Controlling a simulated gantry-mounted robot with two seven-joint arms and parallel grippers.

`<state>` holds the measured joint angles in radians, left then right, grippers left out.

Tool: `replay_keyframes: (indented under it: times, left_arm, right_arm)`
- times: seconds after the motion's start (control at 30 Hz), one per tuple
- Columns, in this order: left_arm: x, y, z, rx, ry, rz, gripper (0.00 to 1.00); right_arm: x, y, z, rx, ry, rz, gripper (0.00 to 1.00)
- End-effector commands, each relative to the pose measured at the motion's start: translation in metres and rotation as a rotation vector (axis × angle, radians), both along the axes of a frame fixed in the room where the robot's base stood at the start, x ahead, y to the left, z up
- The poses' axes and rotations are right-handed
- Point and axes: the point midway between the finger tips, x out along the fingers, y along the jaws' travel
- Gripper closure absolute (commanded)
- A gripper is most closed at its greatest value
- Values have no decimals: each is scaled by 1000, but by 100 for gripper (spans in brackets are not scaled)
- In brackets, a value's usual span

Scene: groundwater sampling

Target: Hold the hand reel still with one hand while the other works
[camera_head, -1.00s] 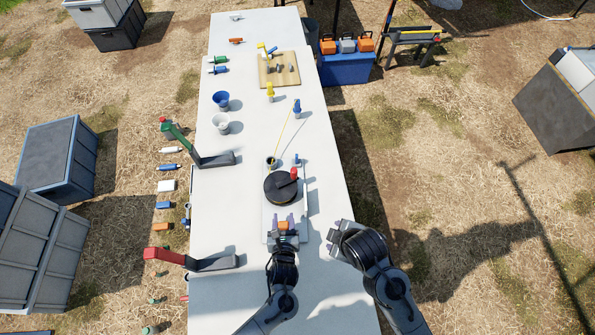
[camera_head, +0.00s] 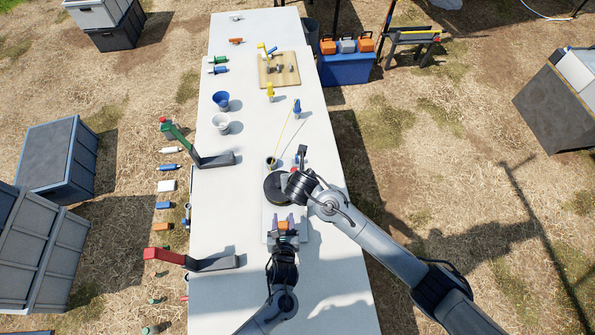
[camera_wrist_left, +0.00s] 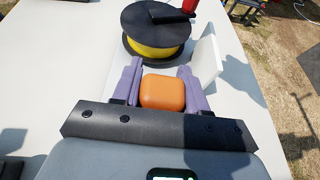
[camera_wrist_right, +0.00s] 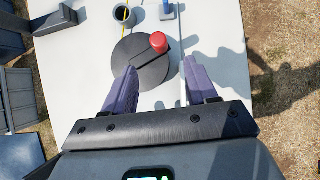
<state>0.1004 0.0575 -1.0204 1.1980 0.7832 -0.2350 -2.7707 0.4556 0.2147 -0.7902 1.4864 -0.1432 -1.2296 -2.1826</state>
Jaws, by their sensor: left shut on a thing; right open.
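The hand reel is a black disc (camera_head: 275,188) with a yellow rim, which shows in the left wrist view (camera_wrist_left: 152,52). My left gripper (camera_head: 282,223) is shut on an orange block (camera_wrist_left: 162,92) at the near side of the reel.
A dark cup (camera_head: 271,163) stands just beyond the reel, and a yellow line runs from there to a blue-topped piece (camera_head: 297,107). A green-armed stand (camera_head: 215,160) and a red-armed stand (camera_head: 213,262) are on the left table edge. The near left table (camera_head: 225,300) is clear.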

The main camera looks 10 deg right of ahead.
Motion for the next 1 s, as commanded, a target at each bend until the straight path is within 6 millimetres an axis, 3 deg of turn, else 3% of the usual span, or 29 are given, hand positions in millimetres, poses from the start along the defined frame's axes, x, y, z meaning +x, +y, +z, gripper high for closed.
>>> replay_keyframes:
  times: [0.7,1.0]
  left_arm:
    - [0,0,0,0,-1,0,100]
    - [0,0,0,0,-1,0,100]
  right_arm:
    - [45,-1,-63,-10,-2,9,43]
    - [55,0,-79,-8,-1,10,43]
